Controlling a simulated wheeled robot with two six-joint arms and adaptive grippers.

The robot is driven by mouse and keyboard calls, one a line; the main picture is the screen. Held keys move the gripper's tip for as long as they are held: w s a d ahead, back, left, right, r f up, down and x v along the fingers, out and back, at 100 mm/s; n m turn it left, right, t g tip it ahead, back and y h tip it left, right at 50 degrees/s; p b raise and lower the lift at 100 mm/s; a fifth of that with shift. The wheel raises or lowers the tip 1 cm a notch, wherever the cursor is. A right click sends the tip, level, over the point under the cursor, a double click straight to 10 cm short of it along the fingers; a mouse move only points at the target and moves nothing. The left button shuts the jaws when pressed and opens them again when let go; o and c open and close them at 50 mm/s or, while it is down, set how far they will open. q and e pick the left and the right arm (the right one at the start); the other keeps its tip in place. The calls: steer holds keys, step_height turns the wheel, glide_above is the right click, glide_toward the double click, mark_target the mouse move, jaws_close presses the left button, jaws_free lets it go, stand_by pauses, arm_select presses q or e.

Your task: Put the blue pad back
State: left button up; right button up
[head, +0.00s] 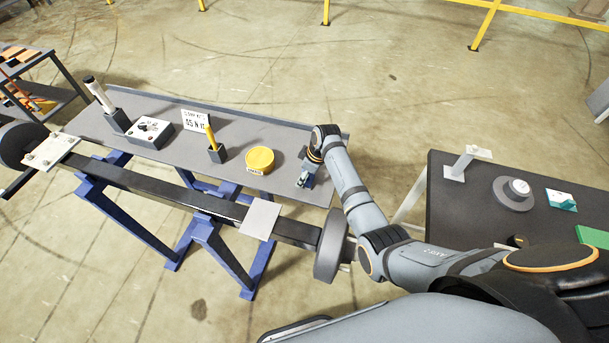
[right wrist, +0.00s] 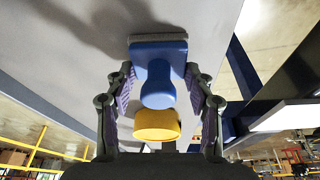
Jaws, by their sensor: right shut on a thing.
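The blue pad (right wrist: 158,55) is in my right gripper in the right wrist view. It has a wide blue block with a thin grey face and a narrower blue handle, and a yellow rounded part (right wrist: 156,125) shows by its near end. The fingers of my right gripper (right wrist: 160,100) stand on both sides of the handle, shut on it. In the head view my right gripper (head: 307,175) is at the right end of the long grey tray (head: 270,120), right of a yellow tin (head: 259,161). I cannot tell if the pad touches the tray. My left gripper is out of view.
The tray also holds a yellow stick in a holder (head: 212,140), a white sign (head: 195,121), a box with knobs (head: 149,132) and a pale rod (head: 99,94). A dark beam (head: 160,188) runs along its front. A dark table (head: 450,215) stands at right.

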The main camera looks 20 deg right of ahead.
steer(key=o, duration=1.3)
steer(key=shift+d+f, duration=0.1)
steer(key=shift+d, duration=0.05)
steer(key=shift+o, duration=0.2)
steer(key=shift+r, duration=0.3)
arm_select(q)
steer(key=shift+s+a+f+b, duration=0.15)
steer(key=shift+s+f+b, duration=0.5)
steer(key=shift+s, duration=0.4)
arm_select(e)
steer(key=v, duration=1.1)
steer(key=shift+r, duration=0.4)
